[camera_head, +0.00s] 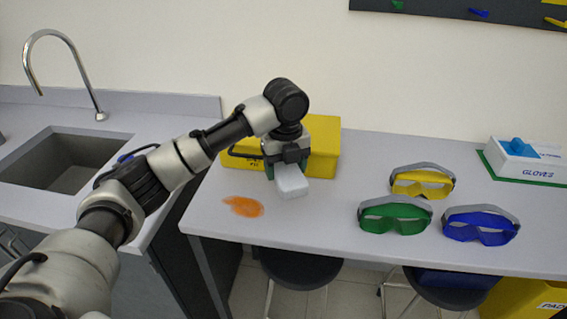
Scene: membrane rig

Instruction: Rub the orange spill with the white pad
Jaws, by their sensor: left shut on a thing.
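The orange spill (243,206) is a flat smear on the light grey bench top, near its front left edge. The white pad (291,181) is a pale block to the right of the spill and apart from it. My left gripper (287,162) points down and is shut on the white pad. I cannot tell whether the pad touches the bench. The arm hides part of the bench behind it. My right gripper does not show.
A yellow box (324,146) stands behind my left gripper. Green goggles (394,216), yellow goggles (422,182) and blue goggles (480,226) lie to the right. A glove box (527,163) is at the far right. A sink (68,160) with a tap (64,36) is at left.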

